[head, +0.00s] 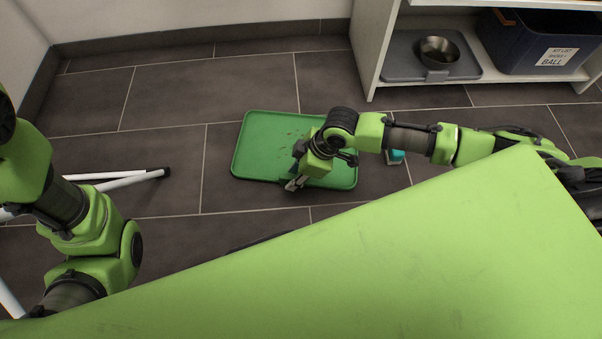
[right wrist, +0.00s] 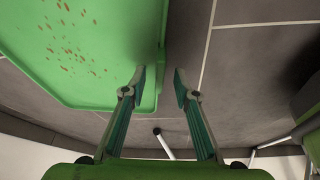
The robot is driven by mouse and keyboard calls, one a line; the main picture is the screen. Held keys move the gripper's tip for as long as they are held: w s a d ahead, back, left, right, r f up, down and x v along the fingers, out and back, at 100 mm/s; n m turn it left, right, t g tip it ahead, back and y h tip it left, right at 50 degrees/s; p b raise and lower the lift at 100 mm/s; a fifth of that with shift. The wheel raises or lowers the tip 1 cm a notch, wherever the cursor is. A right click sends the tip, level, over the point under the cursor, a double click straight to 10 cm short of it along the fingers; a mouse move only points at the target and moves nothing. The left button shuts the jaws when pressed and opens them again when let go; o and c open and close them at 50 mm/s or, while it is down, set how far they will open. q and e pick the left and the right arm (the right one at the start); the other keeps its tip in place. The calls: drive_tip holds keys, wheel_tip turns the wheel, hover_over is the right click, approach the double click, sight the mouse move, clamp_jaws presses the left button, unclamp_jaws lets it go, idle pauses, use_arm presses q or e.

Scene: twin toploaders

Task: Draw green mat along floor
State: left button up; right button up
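The green mat (head: 262,143) is a flat rounded tray with a raised rim and reddish-brown specks. It lies on the dark tiled floor, and its specked surface shows at the upper left in the right wrist view (right wrist: 95,75). My right gripper (head: 294,184) is at the mat's near edge and hides part of it. In the right wrist view the two fingers (right wrist: 160,84) stand apart, one over the mat and the other over floor, with the rim between them. I cannot tell whether either finger touches it. My left arm shows at the left; its gripper is out of view.
A white shelf unit (head: 375,45) at the upper right holds a grey tray (head: 400,62) with a metal bowl (head: 438,51) and a dark blue bin (head: 520,45). White poles (head: 120,180) lie left of the mat. A teal object (head: 395,157) is right of it. Floor behind is clear.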

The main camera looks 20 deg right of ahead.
drive_tip(key=shift+b+x, duration=0.5)
drive_tip(key=shift+x, duration=0.55)
drive_tip(key=shift+c, duration=0.4)
clamp_jaws()
drive_tip(key=c, duration=0.6)
unclamp_jaws()
clamp_jaws()
drive_tip(key=shift+r, duration=0.1)
